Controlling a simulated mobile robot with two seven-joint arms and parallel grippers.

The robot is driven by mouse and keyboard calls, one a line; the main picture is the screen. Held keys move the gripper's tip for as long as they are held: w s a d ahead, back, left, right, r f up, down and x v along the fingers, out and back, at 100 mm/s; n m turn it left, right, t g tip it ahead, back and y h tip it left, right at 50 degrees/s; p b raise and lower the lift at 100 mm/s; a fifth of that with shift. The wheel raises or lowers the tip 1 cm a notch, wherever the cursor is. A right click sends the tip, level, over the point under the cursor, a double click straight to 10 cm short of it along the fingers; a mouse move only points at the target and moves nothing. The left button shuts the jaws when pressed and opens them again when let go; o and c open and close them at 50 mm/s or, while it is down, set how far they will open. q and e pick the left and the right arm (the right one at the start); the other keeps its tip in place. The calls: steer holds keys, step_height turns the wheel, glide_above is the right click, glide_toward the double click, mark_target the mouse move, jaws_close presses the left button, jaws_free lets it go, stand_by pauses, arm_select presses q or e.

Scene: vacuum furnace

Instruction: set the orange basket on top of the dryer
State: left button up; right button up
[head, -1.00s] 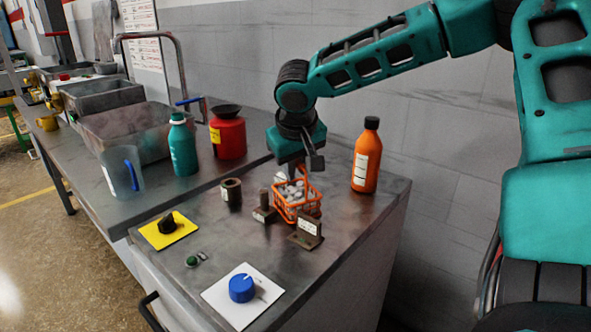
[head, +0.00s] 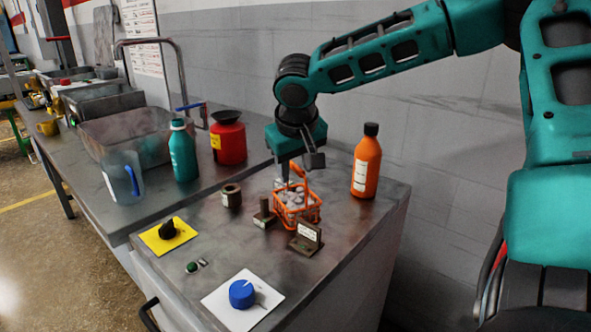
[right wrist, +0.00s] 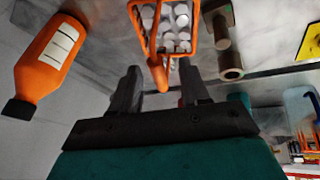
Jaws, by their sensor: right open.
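The orange basket (head: 297,211) stands upright on the grey cabinet top (head: 225,260), which seems to be the dryer. It holds several whitish round pieces and its handle is raised. My right gripper (head: 297,172) is just above the basket, pointing down. In the right wrist view the open gripper (right wrist: 160,84) has a finger on each side of the basket's handle end, with gaps on both sides. The basket (right wrist: 166,28) shows there beyond the fingertips. My left gripper is not in view.
Around the basket stand a brown bracket (head: 306,239), a small post block (head: 264,215), a brown ring (head: 231,196) and an orange bottle (head: 366,162). A blue knob (head: 242,293) and a black knob (head: 168,229) are in front. A teal bottle (head: 183,152) stands on the bench behind.

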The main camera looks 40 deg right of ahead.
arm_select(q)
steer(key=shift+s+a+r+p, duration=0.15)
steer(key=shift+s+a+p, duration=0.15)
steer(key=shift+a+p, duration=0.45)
arm_select(e)
steer(key=v, duration=1)
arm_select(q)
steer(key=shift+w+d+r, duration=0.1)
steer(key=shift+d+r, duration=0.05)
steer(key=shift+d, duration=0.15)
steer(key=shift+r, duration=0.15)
arm_select(e)
steer(key=shift+a+f, duration=0.1)
steer(key=shift+a, duration=0.05)
